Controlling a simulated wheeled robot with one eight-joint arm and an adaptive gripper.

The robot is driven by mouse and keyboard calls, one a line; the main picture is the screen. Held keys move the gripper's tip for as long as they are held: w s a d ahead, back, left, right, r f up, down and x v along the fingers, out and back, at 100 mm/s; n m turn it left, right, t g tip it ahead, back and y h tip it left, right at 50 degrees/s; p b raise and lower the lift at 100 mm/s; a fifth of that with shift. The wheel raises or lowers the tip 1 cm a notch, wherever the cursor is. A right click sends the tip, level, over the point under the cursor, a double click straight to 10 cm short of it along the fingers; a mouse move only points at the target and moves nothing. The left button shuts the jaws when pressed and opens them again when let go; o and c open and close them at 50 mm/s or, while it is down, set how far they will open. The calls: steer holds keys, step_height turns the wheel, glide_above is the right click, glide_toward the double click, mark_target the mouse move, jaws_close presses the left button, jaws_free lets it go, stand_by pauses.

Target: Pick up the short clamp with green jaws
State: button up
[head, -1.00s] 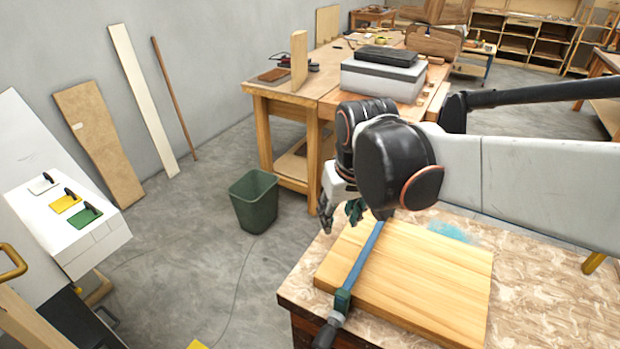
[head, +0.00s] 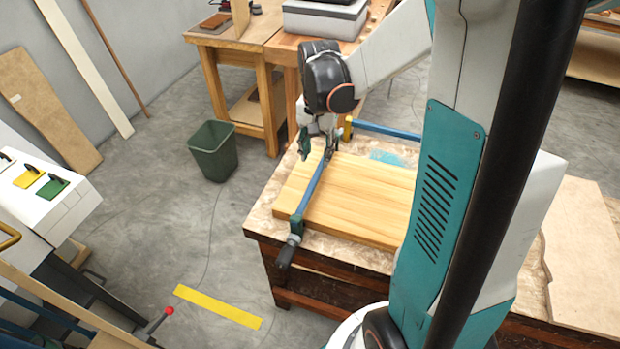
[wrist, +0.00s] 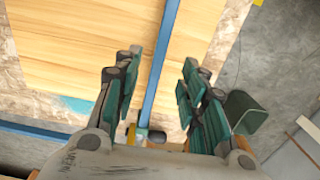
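The short clamp has a blue bar (head: 313,185) and a green jaw (head: 296,221) with a dark handle hanging past the table's near edge. It lies along the left part of a wooden board (head: 357,205). My gripper (head: 319,148) is at the bar's far end. In the wrist view, my gripper (wrist: 155,95) is open, one finger on each side of the blue bar (wrist: 162,60), with gaps on both sides. The clamp's far end is hidden by my gripper; I cannot tell its far jaw from my dark teal fingers.
A second clamp with a yellow jaw (head: 348,127) and blue bar (head: 390,130) lies behind the board. A green bin (head: 214,152) stands on the floor left of the table (head: 262,215). My arm covers the table's right part. A workbench (head: 225,38) stands behind.

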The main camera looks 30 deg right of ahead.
mark_target(316, 176)
step_height(316, 176, down, 11)
steer(key=b, duration=0.4)
steer(key=shift+w, duration=0.1)
steer(key=shift+r, duration=0.1)
jaws_close()
